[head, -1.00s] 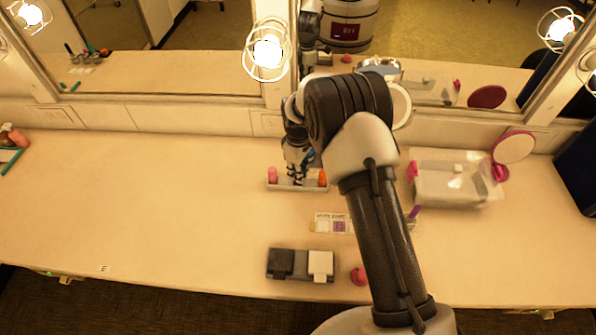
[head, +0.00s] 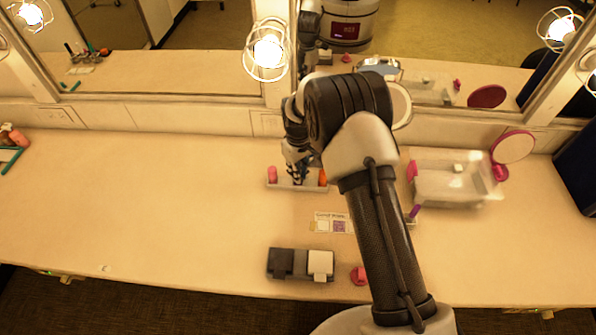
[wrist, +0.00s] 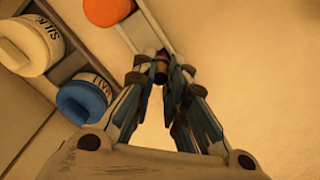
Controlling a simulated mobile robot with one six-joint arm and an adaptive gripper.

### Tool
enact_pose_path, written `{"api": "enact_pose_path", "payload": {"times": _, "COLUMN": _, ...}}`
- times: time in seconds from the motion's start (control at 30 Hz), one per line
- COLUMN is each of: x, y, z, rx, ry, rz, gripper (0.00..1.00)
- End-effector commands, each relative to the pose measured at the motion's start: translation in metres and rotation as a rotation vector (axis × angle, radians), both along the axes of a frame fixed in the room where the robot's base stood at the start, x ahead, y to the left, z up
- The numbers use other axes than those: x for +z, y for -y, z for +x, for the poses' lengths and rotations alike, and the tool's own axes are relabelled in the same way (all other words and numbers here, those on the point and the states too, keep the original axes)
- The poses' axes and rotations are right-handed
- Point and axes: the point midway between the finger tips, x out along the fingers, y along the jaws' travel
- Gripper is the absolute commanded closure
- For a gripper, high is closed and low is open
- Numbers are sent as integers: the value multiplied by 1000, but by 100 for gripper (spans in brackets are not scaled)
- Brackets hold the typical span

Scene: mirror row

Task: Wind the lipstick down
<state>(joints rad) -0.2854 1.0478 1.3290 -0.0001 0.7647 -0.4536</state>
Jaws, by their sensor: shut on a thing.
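My gripper (wrist: 161,66) is shut on a small dark cylinder with a gold band, the lipstick (wrist: 160,72), in the wrist view. A purplish part shows just beyond the fingertips; how far the lipstick's colour stands out is too small to tell. In the head view my gripper (head: 298,180) points down over a narrow pale tray (head: 283,187) near the mirror. The fingers hide the lipstick there. A pink item (head: 272,174) stands at the tray's left end and an orange one (head: 322,177) at its right. The orange item's round top (wrist: 108,10) also shows in the wrist view.
A cream jar (wrist: 32,42) and a blue jar (wrist: 83,98) sit in a holder beside the gripper. A clear box (head: 450,195) and a round pink mirror (head: 513,147) stand right. A card (head: 333,223) and a black-and-white pair of blocks (head: 300,264) lie nearer.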

Motion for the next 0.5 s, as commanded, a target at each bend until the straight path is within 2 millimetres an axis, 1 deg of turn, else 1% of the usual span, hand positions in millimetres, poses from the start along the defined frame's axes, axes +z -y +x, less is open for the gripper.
{"api": "enact_pose_path", "payload": {"times": 0.13, "x": 0, "y": 0, "z": 0, "rx": 1, "ry": 1, "rz": 0, "gripper": 100}}
{"api": "enact_pose_path", "payload": {"times": 0.17, "x": 0, "y": 0, "z": 0, "rx": 1, "ry": 1, "rz": 0, "gripper": 86}}
{"api": "enact_pose_path", "payload": {"times": 0.5, "x": 0, "y": 0, "z": 0, "rx": 1, "ry": 0, "rz": 0, "gripper": 64}}
